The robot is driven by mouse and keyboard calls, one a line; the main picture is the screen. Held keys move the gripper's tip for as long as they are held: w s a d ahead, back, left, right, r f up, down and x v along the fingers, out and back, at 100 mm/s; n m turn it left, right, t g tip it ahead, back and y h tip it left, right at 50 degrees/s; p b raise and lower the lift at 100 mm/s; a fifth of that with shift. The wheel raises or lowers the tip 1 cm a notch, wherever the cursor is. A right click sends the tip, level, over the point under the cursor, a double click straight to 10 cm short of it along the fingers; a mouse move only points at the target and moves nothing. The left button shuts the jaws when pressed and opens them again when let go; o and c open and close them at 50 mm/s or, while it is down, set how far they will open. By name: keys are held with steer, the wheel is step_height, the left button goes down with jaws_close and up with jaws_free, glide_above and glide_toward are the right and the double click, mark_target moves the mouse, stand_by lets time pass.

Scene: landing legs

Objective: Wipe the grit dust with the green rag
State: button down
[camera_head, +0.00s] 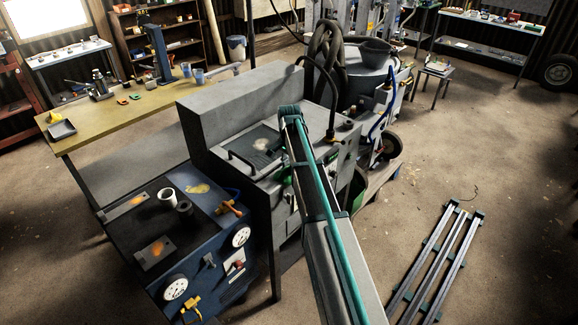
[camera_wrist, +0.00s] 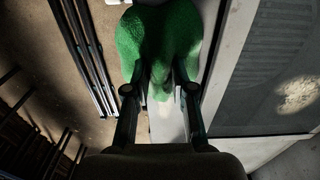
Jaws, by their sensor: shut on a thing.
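My gripper (camera_wrist: 160,89) is shut on the green rag (camera_wrist: 150,40), which bunches between the fingers and spreads beyond them in the wrist view. The grit dust (camera_wrist: 297,95) is a pale speckled patch on a dark panel, to the right of the rag and apart from it. In the head view the grit dust (camera_head: 262,145) lies on the panel on top of the grey machine, left of my arm. My arm hides most of the gripper there. The rag is over the machine's pale edge; whether it touches is unclear.
The grey machine (camera_head: 240,105) has a raised back. A blue cabinet (camera_head: 215,245) in front holds cups and a yellowish patch (camera_head: 197,188). Black hoses (camera_head: 328,60) stand behind. Metal rails (camera_head: 436,262) lie on the floor at right, with open floor around them.

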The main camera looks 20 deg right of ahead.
steer(key=shift+w+d+r, duration=0.1)
steer(key=shift+w+d, duration=0.35)
steer(key=shift+d, duration=0.3)
steer(key=shift+w+d, duration=0.4)
steer(key=shift+d, duration=0.35)
steer(key=shift+w+d, duration=0.65)
steer(key=shift+d, duration=0.6)
steer(key=shift+w+d, duration=0.65)
steer(key=shift+d, duration=0.65)
steer(key=shift+w+d, duration=0.65)
steer(key=shift+d, duration=0.6)
steer(key=shift+s+a+f+p, duration=0.1)
steer(key=shift+s+a, duration=0.6)
steer(key=shift+a, duration=0.55)
steer(key=shift+s+a+f+p, duration=0.1)
steer(key=shift+s+a, duration=0.6)
steer(key=shift+a, duration=0.55)
steer(key=shift+s+a+f+p, duration=0.1)
steer(key=shift+s+a, duration=0.6)
steer(key=shift+a, duration=0.55)
steer(key=shift+s+a+r, duration=0.1)
steer(key=shift+s+a, duration=0.3)
steer(key=shift+a, duration=0.45)
steer(key=shift+s+a+r, duration=0.1)
steer(key=shift+s+a, duration=0.3)
steer(key=shift+a, duration=0.4)
steer(key=shift+w+r+p, duration=0.1)
steer(key=shift+r+p, duration=1.85)
steer(key=shift+r, duration=1.6)
